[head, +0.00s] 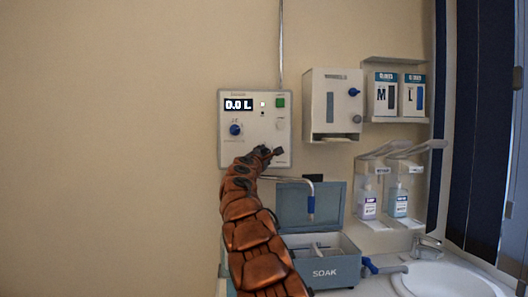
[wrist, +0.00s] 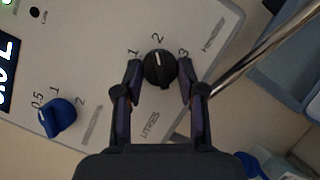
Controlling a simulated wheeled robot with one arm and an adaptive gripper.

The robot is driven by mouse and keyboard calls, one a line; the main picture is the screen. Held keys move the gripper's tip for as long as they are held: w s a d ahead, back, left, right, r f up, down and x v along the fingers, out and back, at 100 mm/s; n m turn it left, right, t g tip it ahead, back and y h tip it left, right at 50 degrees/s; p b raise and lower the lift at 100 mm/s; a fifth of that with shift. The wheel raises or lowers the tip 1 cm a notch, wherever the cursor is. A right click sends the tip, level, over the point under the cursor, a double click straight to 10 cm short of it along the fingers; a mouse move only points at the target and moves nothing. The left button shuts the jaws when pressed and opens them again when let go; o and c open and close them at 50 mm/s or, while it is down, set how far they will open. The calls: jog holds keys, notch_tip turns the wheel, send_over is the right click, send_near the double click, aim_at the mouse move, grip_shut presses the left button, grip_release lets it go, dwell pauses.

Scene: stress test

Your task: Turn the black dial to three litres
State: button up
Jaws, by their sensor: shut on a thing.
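The black dial (wrist: 159,70) sits on the pale wall panel (head: 228,152), under the numbers 1, 2 and 3 and above the word LITRES. Its white mark points up at the 2. My gripper (wrist: 160,76) is shut on the dial, with one finger at its left side and one at its right. In the head view my gripper (head: 268,153) is at the panel's lower right and hides the dial there. The panel's display (head: 238,105) reads 0.0 L.
A blue dial (wrist: 58,117) marked 0.5, 1 and 2 is left of the black one. A metal pipe (wrist: 262,50) runs close on the right. Below are an open SOAK box (head: 325,272) and a sink (head: 450,283). A white dispenser (head: 333,90) hangs to the right.

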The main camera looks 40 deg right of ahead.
jog(key=m+p, duration=0.1)
jog(key=m, duration=0.1)
jog(key=m+g+p, duration=0.1)
jog(key=shift+w+a+r+m+y, duration=0.1)
jog(key=shift+r+m+y, duration=0.25)
jog(key=shift+m+y, duration=0.05)
jog(key=m+y+p, duration=0.1)
jog(key=m+p, duration=0.1)
jog(key=m, duration=0.1)
jog(key=shift+r+g+p, duration=0.2)
jog(key=shift+g+p, duration=0.1)
jog(key=shift+p, duration=0.05)
jog(key=m+y+p, duration=0.2)
jog(key=m+p, duration=0.1)
jog(key=m, duration=0.1)
jog(key=shift+y, duration=0.3)
jog(key=shift+s+d+m+y+p, duration=0.2)
jog(key=shift+m+y+p, duration=0.2)
jog(key=shift+m, duration=0.3)
jog(key=shift+f, duration=0.1)
jog(key=o, duration=1.1)
jog(key=shift+o, duration=0.2)
